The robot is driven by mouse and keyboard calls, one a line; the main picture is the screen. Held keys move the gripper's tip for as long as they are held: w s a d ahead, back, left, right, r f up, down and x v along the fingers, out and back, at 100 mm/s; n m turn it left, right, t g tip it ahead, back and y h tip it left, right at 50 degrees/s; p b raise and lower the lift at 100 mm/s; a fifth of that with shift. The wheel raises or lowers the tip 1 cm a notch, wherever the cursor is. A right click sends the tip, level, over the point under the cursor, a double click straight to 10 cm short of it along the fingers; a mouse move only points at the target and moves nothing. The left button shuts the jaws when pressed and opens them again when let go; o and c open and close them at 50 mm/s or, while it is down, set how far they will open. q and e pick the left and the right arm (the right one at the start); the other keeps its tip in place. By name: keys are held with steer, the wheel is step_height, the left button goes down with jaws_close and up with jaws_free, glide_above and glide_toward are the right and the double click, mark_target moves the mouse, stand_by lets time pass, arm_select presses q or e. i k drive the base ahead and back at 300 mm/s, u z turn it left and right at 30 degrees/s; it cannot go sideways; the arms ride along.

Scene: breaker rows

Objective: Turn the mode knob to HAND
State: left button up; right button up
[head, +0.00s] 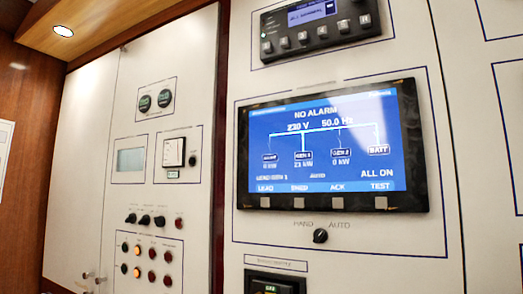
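The mode knob (320,236) is a small round black knob on the white panel, below the large screen. The label HAND (303,224) is at its upper left and the label AUTO (340,225) at its upper right. A light mark on the knob seems to slant to the upper right, towards AUTO, but it is small. Neither of my grippers is in the head view.
A blue screen (325,150) reading NO ALARM is above the knob, with buttons along its lower bezel. A black device (275,282) is below left. The left panel has several small knobs (145,220) and lamps (152,255). The space before the knob looks clear.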

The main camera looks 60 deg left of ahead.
mark_target(320, 235)
steer(key=u, duration=1.35)
